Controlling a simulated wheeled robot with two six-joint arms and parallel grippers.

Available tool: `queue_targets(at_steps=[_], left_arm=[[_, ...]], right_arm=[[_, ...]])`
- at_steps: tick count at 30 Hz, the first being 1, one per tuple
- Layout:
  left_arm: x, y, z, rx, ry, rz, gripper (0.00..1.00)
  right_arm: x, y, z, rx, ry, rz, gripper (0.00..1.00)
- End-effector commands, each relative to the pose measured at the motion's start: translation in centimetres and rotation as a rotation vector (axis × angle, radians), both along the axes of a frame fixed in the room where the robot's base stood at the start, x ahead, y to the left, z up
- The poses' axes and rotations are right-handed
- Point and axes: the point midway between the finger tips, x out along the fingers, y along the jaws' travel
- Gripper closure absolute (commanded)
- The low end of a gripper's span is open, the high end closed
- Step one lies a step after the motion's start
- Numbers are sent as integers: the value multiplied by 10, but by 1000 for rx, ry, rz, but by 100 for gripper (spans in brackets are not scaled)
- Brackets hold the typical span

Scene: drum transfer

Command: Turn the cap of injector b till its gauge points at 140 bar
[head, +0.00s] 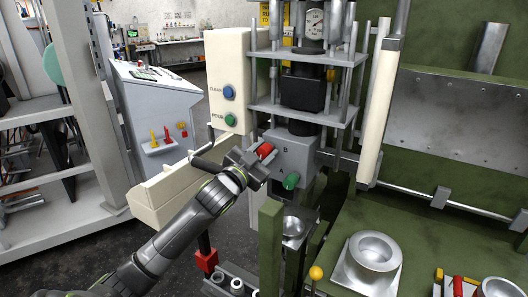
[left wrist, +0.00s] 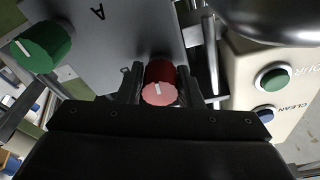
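Injector B's red cap (head: 265,151) sticks out of the grey block (head: 294,152) beside the letter B. In the left wrist view the red cap (left wrist: 159,84) has a white mark on its face, pointing up and slightly left. My left gripper (head: 256,160) is at the red cap, one finger on each side and close against it in the left wrist view (left wrist: 160,82). A green cap (head: 291,181) sits lower on the block, by the letter A. A round white gauge (head: 314,22) is above; its reading is too small to tell. My right gripper is not in view.
A cream panel (head: 229,75) with a blue button (head: 228,92) and a green button (head: 230,120) stands left of the block. A green post (head: 270,243) and a yellow-knobbed lever (head: 316,273) rise below. A metal cup (head: 374,250) stands at the right.

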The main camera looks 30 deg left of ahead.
Motion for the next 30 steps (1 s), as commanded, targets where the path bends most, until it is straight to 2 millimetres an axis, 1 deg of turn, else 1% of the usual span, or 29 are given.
queue_targets(at_steps=[1, 3, 4, 12, 16, 20, 24, 30], left_arm=[[0, 0, -1, 0, 1, 0, 61], [0, 0, 0, 0, 0, 0, 51], [0, 0, 0, 0, 0, 0, 49], [-1, 0, 0, 1, -1, 0, 49], [-7, 1, -2, 5, 0, 1, 49], [-25, 1, -6, 8, 1, 1, 49], [-52, 2, -11, 10, 2, 0, 49], [-86, 2, -16, 9, 3, -1, 49]], right_arm=[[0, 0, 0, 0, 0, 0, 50], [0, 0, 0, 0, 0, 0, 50], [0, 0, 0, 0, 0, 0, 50], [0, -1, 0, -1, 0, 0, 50], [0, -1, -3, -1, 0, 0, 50], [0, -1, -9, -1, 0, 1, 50], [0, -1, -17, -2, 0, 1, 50], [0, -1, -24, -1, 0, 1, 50]])
